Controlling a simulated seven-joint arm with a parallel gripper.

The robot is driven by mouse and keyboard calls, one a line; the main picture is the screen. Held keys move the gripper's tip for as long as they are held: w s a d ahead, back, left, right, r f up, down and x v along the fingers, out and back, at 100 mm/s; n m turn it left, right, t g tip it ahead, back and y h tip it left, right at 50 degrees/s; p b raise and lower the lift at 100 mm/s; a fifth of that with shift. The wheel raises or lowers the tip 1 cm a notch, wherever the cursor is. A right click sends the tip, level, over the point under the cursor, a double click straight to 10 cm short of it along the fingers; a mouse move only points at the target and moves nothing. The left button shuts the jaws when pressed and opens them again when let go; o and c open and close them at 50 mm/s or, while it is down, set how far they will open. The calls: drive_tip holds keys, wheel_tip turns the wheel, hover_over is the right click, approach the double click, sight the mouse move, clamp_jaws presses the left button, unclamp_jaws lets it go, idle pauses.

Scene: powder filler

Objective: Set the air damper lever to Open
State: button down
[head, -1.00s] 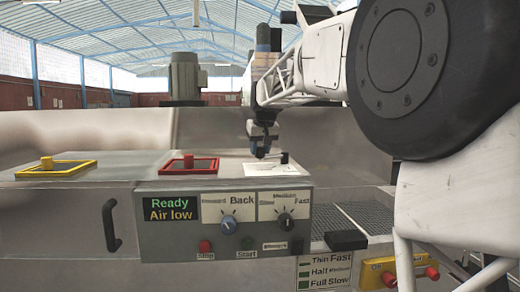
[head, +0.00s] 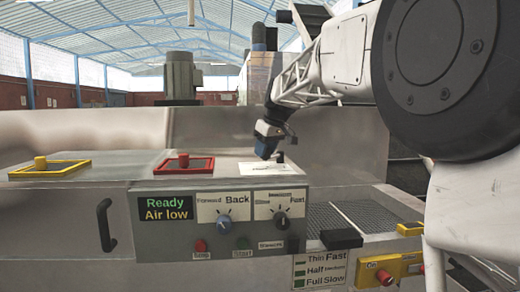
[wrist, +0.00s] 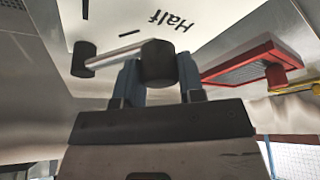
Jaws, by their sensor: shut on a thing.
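The air damper lever is a pale rod with a round black knob (wrist: 158,62) at its free end and a black pivot (wrist: 83,60) at the other. It stands over a white label plate (head: 282,169) on top of the machine. In the wrist view the plate reads "Half" and has dark tick marks; no "Open" mark is readable. My gripper (head: 265,153) is tilted over the plate in the head view. Its blue fingers (wrist: 158,78) are on both sides of the knob and shut on it. The pivot shows just right of the gripper in the head view (head: 281,157).
A red-framed hatch (head: 184,165) lies left of the plate and a yellow-framed one (head: 50,168) farther left. Below is a front panel with two dials (head: 225,222) and a display (head: 168,208) reading "Ready" and "Air low". A grating (head: 350,217) lies to the right.

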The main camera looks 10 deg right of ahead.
drive_tip(key=d+n, duration=0.1)
drive_tip(key=s+d+n, duration=0.1)
drive_tip(key=n, duration=0.1)
drive_tip(key=s+d+n+g+y, duration=0.1)
drive_tip(key=shift+d+f, duration=0.1)
drive_tip(key=shift+d, duration=0.1)
drive_tip(key=shift+s+d+n+g+y, duration=0.15)
drive_tip(key=shift+d+n+g, duration=0.3)
drive_tip(key=shift+d+n, duration=0.5)
drive_tip(key=shift+s+d+n+g+y, duration=0.1)
drive_tip(key=shift+d+n+g+y, duration=0.15)
drive_tip(key=shift+d+n+g, duration=0.6)
drive_tip(key=shift+a+n+t, duration=0.15)
drive_tip(key=shift+n+t, duration=0.25)
drive_tip(key=c, duration=0.7)
unclamp_jaws()
drive_tip(key=shift+c, duration=0.2)
drive_tip(key=shift+r, duration=0.2)
drive_tip(key=v, duration=0.7)
drive_tip(key=shift+r, duration=0.3)
